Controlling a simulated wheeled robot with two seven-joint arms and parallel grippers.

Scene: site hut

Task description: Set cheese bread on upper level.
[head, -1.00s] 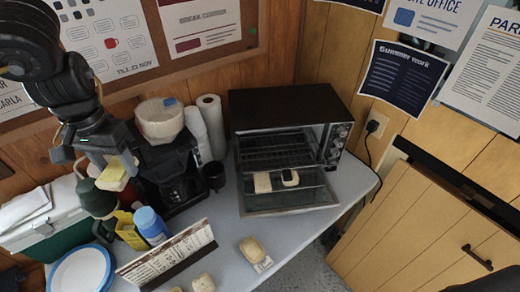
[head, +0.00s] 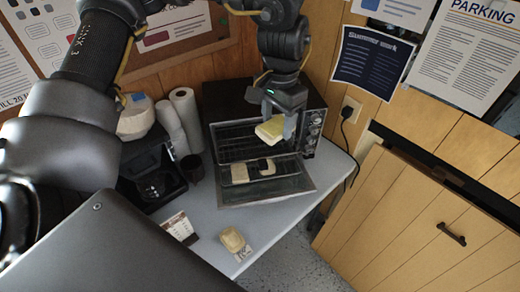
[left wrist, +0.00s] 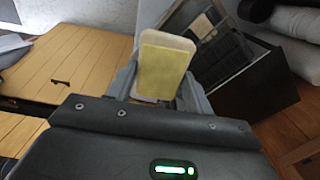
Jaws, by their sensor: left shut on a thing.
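My left gripper (head: 283,112) is shut on a slice of cheese bread (head: 270,130), pale bread with a yellow face. It holds the slice in front of the open toaster oven (head: 222,100), above the lowered door. In the left wrist view the slice (left wrist: 161,70) sits between the two fingers, yellow side showing, with the oven (left wrist: 255,90) behind it. The oven's wire rack (head: 236,144) shows inside, partly hidden by the gripper and slice. Two pieces lie on the lowered glass door: a pale bread piece (head: 239,173) and a dark-and-pale piece (head: 267,166). My right gripper is not in view.
A coffee maker (head: 150,180), a dark mug (head: 192,168) and paper rolls (head: 188,115) stand left of the oven. A bread roll (head: 232,240) lies near the table's front edge beside a small card (head: 180,228). The wooden cabinet (head: 400,205) is at right.

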